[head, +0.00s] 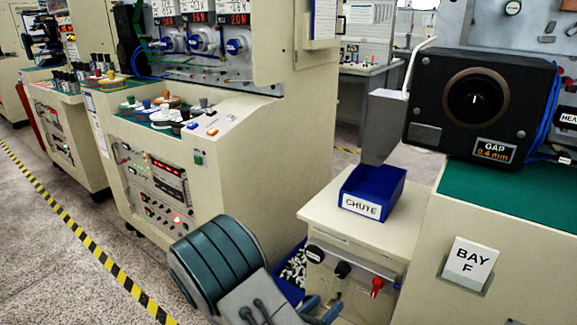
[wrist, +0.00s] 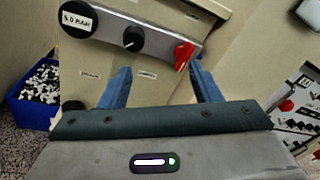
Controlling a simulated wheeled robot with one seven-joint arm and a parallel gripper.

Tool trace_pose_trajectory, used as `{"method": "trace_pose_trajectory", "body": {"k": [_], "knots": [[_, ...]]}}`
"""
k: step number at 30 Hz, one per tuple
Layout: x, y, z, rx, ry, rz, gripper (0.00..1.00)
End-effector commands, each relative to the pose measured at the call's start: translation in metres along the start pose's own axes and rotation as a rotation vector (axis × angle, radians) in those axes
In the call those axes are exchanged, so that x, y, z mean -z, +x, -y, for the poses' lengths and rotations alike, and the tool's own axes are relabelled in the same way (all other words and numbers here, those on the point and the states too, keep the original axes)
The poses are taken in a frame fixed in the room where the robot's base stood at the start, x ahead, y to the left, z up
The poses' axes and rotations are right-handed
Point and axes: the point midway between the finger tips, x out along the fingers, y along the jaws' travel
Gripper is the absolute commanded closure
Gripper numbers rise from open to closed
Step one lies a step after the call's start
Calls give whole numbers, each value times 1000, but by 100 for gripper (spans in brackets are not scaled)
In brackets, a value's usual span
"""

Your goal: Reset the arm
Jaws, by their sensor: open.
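My arm reaches in from the bottom of the head view, low beside the cream cabinet with the chute. My gripper (head: 322,308) is partly seen there, with its blue fingertips in front of the lower cabinet face. In the wrist view my gripper (wrist: 163,75) is open, with its two blue fingers wide apart and nothing between them. It faces the cabinet's control strip (wrist: 150,40), which carries a black knob (wrist: 133,38) and a red knob (wrist: 184,54). I cannot tell the exact gap to the cabinet.
A blue bin (wrist: 40,92) of black and white pieces stands on the floor beside the cabinet. A blue chute tray (head: 372,190) sits on top, under a grey chute (head: 383,125). The Bay F bench (head: 510,205) is to the right. Floor is free at left.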

Motion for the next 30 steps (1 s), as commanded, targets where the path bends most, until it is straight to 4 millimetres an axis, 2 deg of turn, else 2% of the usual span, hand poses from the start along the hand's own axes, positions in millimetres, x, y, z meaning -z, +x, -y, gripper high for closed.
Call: {"method": "trace_pose_trajectory", "body": {"k": [1,6,11,15,21,26,30], "knots": [[-13,7,20,58,65,-50,43],[-32,18,88,286,322,-252,43],[-43,16,142,496,581,-431,43],[-52,5,181,672,814,-579,43],[-72,-18,220,910,1167,-771,43],[-95,-38,241,1084,1463,-910,43],[-122,-54,253,1222,1732,-1022,43]]}}
